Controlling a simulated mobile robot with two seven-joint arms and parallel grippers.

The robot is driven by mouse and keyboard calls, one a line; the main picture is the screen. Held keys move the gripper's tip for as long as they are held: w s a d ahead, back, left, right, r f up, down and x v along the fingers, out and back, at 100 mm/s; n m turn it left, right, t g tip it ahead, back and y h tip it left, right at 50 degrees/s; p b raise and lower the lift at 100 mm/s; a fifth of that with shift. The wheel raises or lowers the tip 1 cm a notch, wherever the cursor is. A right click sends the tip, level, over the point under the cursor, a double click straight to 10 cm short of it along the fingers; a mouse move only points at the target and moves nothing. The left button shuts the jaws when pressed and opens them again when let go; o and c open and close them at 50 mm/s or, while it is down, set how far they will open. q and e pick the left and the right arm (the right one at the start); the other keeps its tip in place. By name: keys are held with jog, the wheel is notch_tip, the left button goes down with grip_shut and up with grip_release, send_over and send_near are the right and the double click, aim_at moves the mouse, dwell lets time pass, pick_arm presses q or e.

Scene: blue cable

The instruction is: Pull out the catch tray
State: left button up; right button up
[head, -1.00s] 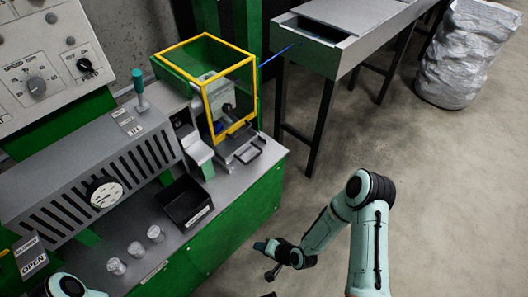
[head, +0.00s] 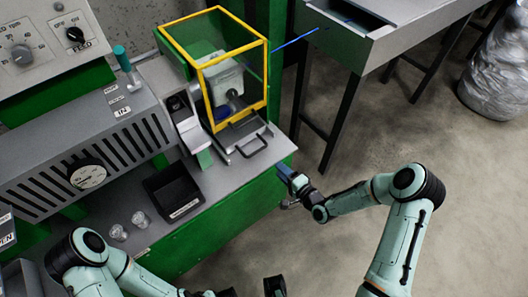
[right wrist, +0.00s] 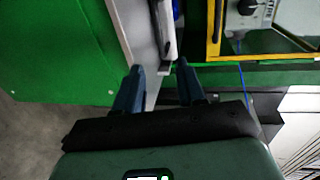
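The catch tray (head: 240,136) looks like the grey tray with a dark loop handle (head: 253,147) at the foot of the yellow-framed guard (head: 235,68), at the bench's right end. My right gripper (head: 287,172) is in front of the bench edge, a little below and right of the handle, apart from it. In the right wrist view its two blue fingers (right wrist: 162,82) are spread with nothing between them; a dark and grey piece at the bench edge shows just beyond the tips. My left gripper (head: 252,290) is at the bottom edge, partly cut off, away from the tray.
A black open bin (head: 172,190) and clear cups (head: 130,226) stand on the bench (head: 215,200) left of the tray. A grey table (head: 385,50) with a thin blue cable (head: 295,40) is behind right. The floor in front of the bench is free.

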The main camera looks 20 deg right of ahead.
aim_at(262, 159)
jog(key=x, duration=1.2)
jog(key=shift+w+a, duration=0.1)
jog(key=shift+w, duration=0.05)
grip_shut()
